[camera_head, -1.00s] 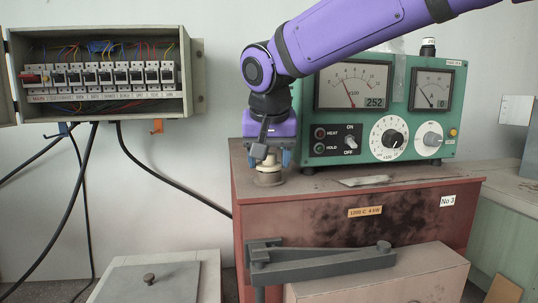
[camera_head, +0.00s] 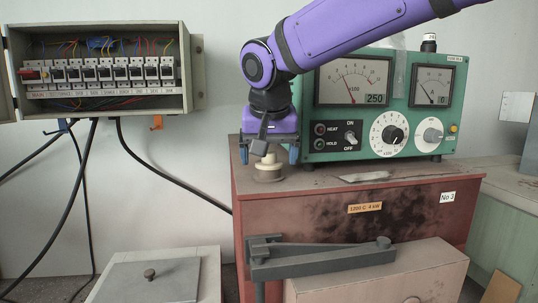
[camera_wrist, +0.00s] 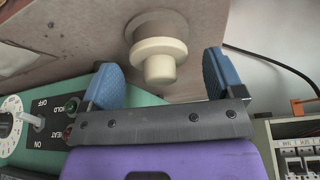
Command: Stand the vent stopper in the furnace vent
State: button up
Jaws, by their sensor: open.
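The vent stopper (camera_head: 268,171) is a cream, round, stepped plug with a narrower knob on top. It stands upright at the left end of the furnace's top (camera_head: 320,180). In the wrist view the stopper (camera_wrist: 159,53) sits at a darker round collar, the furnace vent (camera_wrist: 148,23); its opening is hidden under the stopper. My gripper (camera_head: 268,153) is open just above the stopper, pointing down. In the wrist view its blue fingers (camera_wrist: 160,75) stand apart on either side of the knob, with clear gaps on both sides.
A green control box (camera_head: 385,105) with meters and knobs stands close to the right of my gripper. A flat grey piece (camera_head: 365,177) lies on the furnace top. A breaker box (camera_head: 100,70) hangs on the left wall. A grey lever arm (camera_head: 320,262) is at the furnace front.

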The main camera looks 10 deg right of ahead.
jog(key=d+v, duration=0.1)
jog(key=v, duration=0.9)
jog(key=s+d+f+n, duration=0.1)
jog(key=s+d+f, duration=1.4)
jog(key=s+d, duration=0.3)
jog(key=shift+s+d+f+n+t+y, duration=0.3)
jog(key=shift+d+f+t+y, duration=0.1)
jog(key=shift+d, duration=0.55)
jog(key=shift+c, duration=0.5)
